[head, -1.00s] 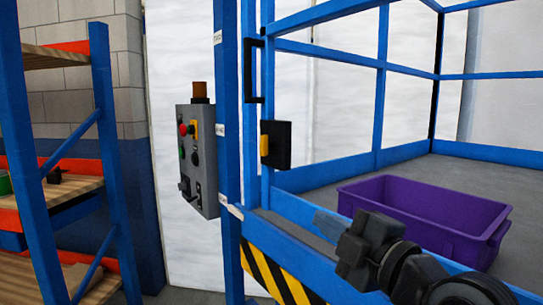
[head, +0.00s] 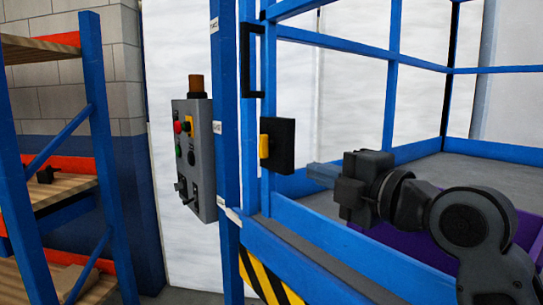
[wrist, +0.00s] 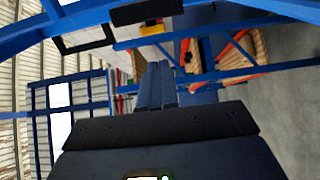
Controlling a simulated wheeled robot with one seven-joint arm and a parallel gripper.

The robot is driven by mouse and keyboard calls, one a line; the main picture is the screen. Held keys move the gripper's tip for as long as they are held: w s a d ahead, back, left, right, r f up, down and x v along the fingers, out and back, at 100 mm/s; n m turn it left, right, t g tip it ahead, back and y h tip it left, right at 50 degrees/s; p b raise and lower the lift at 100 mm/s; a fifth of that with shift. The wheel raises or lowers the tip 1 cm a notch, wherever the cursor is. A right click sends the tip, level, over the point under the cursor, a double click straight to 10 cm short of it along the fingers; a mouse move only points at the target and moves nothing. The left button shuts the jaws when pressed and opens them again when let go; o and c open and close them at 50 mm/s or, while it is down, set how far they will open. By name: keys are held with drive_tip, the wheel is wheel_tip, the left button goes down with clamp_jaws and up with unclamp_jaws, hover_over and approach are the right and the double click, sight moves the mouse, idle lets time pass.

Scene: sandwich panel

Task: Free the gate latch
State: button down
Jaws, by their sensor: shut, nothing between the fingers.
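The gate latch is a black box (head: 282,145) with a yellow tab (head: 264,146) on its left side, mounted on the blue gate post. In the wrist view the black latch body (wrist: 146,12) and its yellow tab (wrist: 152,29) show at the top. My gripper (head: 318,174) is to the right of the latch and a little lower in the head view, with its fingers together, pointing left. In the wrist view the shut fingers (wrist: 156,85) are in the middle, apart from the latch. Nothing is held.
A grey control box (head: 196,158) with coloured buttons hangs left of the gate post. A black handle (head: 250,60) is above the latch. A purple bin (head: 400,245) is partly hidden behind my arm. Blue rails (head: 320,240) and shelving (head: 98,130) stand around.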

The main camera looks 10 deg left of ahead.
sight(262, 155)
drive_tip(key=p+x, duration=0.3)
drive_tip(key=x, duration=1.1)
drive_tip(key=shift+p, duration=0.3)
drive_tip(key=shift+f+b, duration=0.35)
drive_tip(key=shift+b, duration=0.8)
drive_tip(key=shift+r+b, duration=0.15)
drive_tip(key=shift+b, duration=0.3)
